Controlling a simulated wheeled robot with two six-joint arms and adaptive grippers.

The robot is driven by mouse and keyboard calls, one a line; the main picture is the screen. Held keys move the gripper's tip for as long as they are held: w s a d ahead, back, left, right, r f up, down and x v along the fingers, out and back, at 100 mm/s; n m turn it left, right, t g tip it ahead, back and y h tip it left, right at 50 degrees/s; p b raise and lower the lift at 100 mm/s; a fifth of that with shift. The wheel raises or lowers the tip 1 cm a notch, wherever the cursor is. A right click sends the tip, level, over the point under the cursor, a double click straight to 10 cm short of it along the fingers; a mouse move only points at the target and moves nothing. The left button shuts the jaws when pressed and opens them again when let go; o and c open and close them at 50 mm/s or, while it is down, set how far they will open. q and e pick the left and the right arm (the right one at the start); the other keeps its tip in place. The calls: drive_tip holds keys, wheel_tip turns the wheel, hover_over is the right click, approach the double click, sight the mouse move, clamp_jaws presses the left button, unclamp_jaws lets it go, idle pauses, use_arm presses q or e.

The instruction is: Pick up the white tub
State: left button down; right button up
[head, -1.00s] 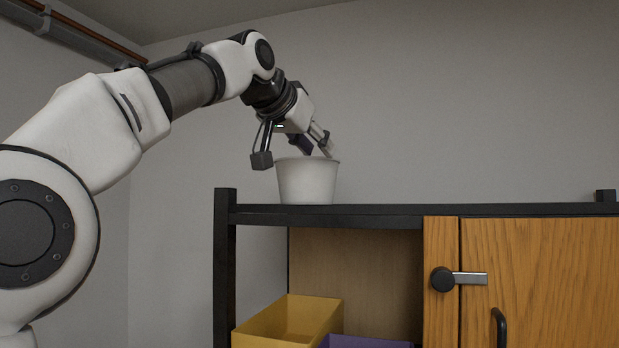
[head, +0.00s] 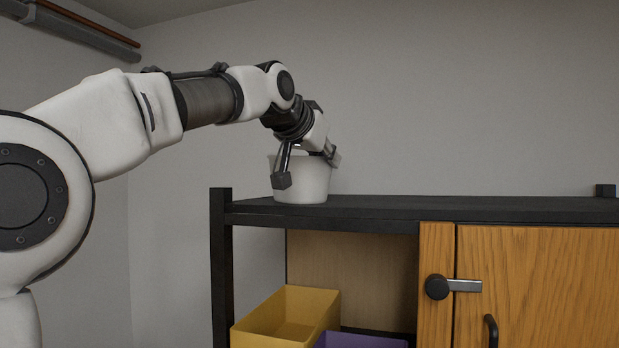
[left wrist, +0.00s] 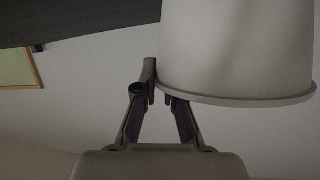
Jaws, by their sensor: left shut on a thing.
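The white tub (head: 312,185) is upright on the black top of the shelf unit, near its left end. My left gripper (head: 328,157) reaches down to its rim from above and is shut on the tub's wall at the rim. In the left wrist view the tub (left wrist: 235,45) appears upside down at the upper right. There the left gripper (left wrist: 160,92) has its fingertips together at the rim's left edge, with one finger partly hidden by the tub. My right gripper is not in view.
A plain wall stands behind.

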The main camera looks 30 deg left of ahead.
use_arm(q)
wheel_tip(320, 180, up, 8)
drive_tip(key=shift+w+r+p, duration=0.1)
drive_tip(key=shift+r+p, duration=0.1)
drive_tip(key=shift+p, duration=1)
drive_tip(key=shift+a+r, duration=0.1)
drive_tip(key=shift+r, duration=0.55)
